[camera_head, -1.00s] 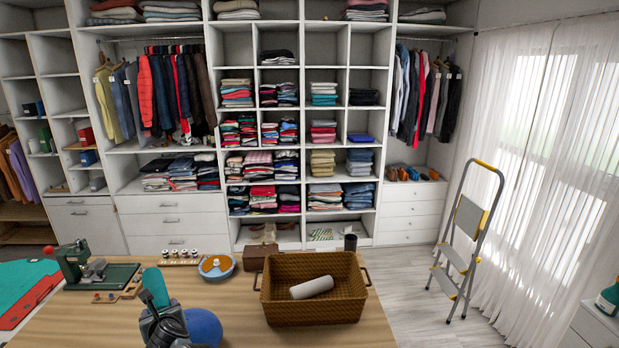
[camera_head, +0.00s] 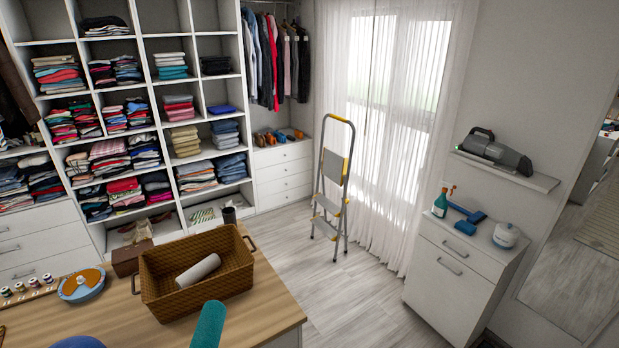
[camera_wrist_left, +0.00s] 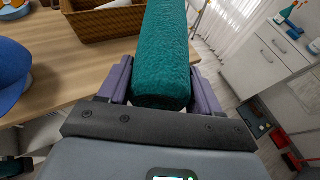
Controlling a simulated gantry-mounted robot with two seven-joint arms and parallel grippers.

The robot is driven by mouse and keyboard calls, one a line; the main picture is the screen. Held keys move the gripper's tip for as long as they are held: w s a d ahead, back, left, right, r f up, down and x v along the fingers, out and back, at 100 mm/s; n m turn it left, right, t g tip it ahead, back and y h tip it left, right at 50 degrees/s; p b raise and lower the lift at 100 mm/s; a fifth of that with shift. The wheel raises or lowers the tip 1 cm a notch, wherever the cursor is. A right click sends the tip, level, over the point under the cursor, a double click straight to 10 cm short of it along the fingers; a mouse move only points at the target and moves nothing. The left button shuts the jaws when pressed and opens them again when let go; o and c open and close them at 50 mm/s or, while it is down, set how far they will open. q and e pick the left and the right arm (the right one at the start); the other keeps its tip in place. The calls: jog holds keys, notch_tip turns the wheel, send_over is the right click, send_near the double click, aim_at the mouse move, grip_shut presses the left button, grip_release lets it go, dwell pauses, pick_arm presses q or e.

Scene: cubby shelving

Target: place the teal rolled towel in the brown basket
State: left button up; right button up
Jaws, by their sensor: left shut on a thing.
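The teal rolled towel (camera_head: 208,325) shows at the bottom edge of the head view, in front of and below the basket in the picture. In the left wrist view the towel (camera_wrist_left: 165,50) stands between the purple fingers of my left gripper (camera_wrist_left: 160,88), which is shut on it. The basket (camera_wrist_left: 97,27) also shows beyond the towel in the wrist view. My right gripper is in neither view.
A blue cap (camera_wrist_left: 12,75) lies on the table (camera_head: 262,306) left of the towel. A blue round dish (camera_head: 82,286) and a brown box (camera_head: 130,258) stand left of the basket. A stepladder (camera_head: 333,190) and a white cabinet (camera_head: 447,290) stand beyond the table.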

pick_arm(q)
jog(key=d, duration=0.1)
jog(key=s, duration=0.1)
jog(key=d, duration=0.1)
jog(key=shift+s+d+f+m+h, duration=0.2)
jog(key=shift+d+f+m+h, duration=0.1)
jog(key=shift+h, duration=0.1)
jog(key=w+r+p, duration=0.4)
jog(key=r+p, duration=0.3)
jog(key=r, duration=0.8)
jog(key=w+r+p, duration=0.4)
jog(key=r+p, duration=0.3)
jog(key=r, duration=0.8)
